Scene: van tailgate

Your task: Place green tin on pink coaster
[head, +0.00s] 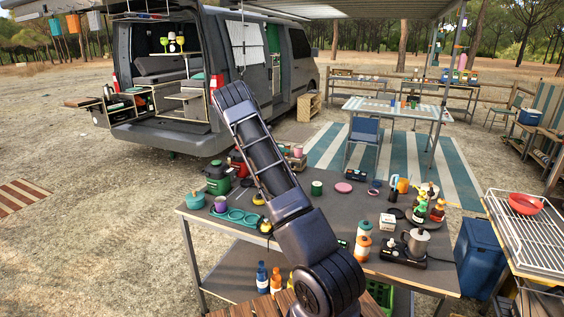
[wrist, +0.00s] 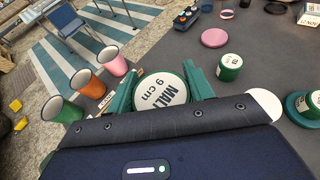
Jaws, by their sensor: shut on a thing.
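My gripper (wrist: 161,90) is shut on a green tin (wrist: 160,92), with one finger on each side. The tin has a white top lettered "MALT 9 cm" and a green rim. The pink coaster (wrist: 215,38) is bare, beyond the tin and to its right in the wrist view, apart from it. In the head view the pink coaster (head: 343,187) lies on the grey table. My arm hides the gripper and held tin in the head view. Another, smaller-looking green tin (wrist: 230,66) stands beside the coaster; it also shows in the head view (head: 316,188).
Green (wrist: 60,109), orange (wrist: 88,82) and pink (wrist: 112,60) cups stand left of the gripper. A teal coaster (wrist: 297,110) with a green tin on it lies at right. A pot (head: 416,241) and bottles crowd the table's right side.

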